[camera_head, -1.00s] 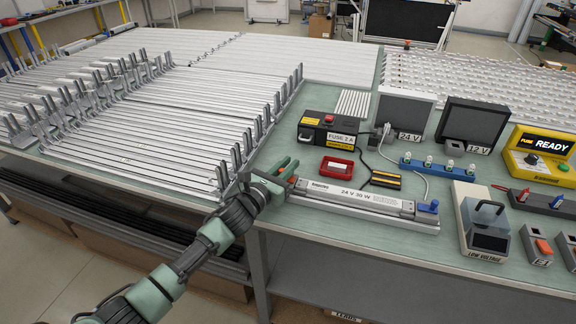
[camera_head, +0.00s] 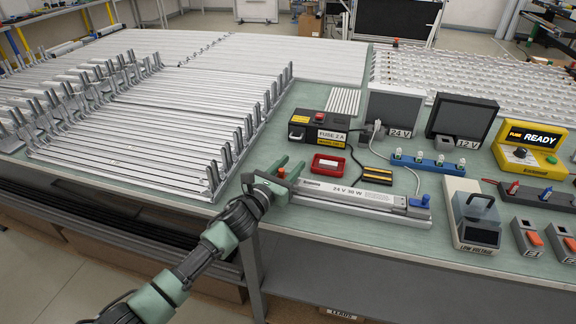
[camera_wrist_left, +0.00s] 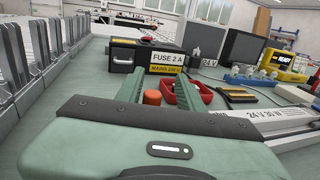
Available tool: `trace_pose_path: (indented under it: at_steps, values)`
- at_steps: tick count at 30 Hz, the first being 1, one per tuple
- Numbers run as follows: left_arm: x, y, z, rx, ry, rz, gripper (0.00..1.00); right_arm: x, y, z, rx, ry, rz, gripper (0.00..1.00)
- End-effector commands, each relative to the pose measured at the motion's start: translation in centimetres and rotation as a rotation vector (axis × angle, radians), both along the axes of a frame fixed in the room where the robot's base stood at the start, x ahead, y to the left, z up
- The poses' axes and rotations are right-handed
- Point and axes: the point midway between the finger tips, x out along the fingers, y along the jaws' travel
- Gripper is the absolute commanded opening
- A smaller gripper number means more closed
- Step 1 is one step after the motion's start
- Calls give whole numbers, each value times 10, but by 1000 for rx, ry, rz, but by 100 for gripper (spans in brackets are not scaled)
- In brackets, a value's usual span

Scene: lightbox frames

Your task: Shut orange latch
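The orange latch (camera_head: 281,172) is a small orange knob at the left end of a long grey light unit (camera_head: 350,200) labelled 24 V 30 W. It also shows in the left wrist view (camera_wrist_left: 152,97). My left gripper (camera_head: 285,170) is at that end of the unit, its green fingers apart, one on either side of the latch. In the left wrist view the fingers (camera_wrist_left: 160,92) stand open beyond the palm. I cannot tell whether they touch the latch. The latch's base is hidden by my gripper. My right gripper is not in view.
A blue knob (camera_head: 425,201) is at the unit's right end. A red tray (camera_head: 328,165) and a fuse box (camera_head: 319,132) stand behind. Upright metal prongs (camera_head: 240,140) line the rack to the left. A low-voltage device (camera_head: 473,215) stands to the right.

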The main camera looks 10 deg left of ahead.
Motion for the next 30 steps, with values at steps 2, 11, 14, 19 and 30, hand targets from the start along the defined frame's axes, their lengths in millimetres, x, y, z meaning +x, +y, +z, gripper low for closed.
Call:
trace_pose_path:
  at_steps: [2,11,14,19,30]
  values:
    - [0,1,0,1,0,2,38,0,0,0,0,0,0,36]
    - [-19,8,-2,3,1,2,38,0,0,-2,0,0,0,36]
    - [-37,12,-2,4,1,1,38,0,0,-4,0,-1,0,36]
    - [-62,19,-2,4,1,0,38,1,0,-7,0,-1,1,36]
    - [-74,22,0,1,0,0,38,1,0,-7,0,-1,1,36]
